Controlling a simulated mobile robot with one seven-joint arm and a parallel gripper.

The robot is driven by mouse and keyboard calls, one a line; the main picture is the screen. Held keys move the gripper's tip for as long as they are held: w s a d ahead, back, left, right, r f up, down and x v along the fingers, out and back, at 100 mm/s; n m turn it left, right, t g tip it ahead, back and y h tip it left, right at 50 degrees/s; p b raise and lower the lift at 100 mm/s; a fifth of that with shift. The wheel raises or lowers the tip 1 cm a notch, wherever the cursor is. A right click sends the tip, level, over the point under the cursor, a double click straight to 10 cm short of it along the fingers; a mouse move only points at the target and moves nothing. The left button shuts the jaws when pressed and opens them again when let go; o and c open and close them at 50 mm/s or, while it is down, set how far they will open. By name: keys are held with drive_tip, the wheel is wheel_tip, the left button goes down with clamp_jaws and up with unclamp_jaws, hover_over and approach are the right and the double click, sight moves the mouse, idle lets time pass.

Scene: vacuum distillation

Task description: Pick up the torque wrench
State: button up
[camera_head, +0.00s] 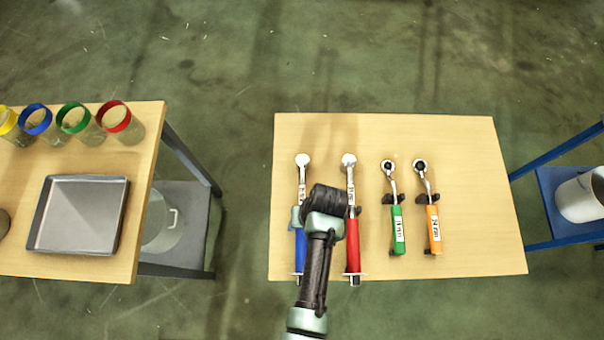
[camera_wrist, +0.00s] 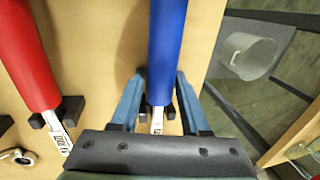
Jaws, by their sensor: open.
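Two long wrenches lie side by side on the right wooden table (camera_head: 470,150): one with a blue handle (camera_head: 300,252) and one with a red handle (camera_head: 353,245). Both have round silver heads at the far end. The frames do not show which one the task means. In the wrist view my gripper (camera_wrist: 161,80) is open, with one finger on each side of the blue-handled wrench (camera_wrist: 168,45) near the handle's end and a black rest. I cannot tell whether the fingers touch it. The red handle (camera_wrist: 25,50) is outside the fingers. My arm hides part of the wrenches in the head view.
A green-handled ratchet (camera_head: 397,230) and an orange-handled ratchet (camera_head: 434,230) lie to the right on black rests. The left table holds a metal tray (camera_head: 80,183) and several colour-rimmed jars. A gap of floor separates the tables. A blue stand (camera_head: 550,185) is at far right.

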clamp_jaws()
drive_tip(key=shift+w+r, duration=0.1)
drive_tip(key=shift+r, duration=0.05)
idle(1.1)
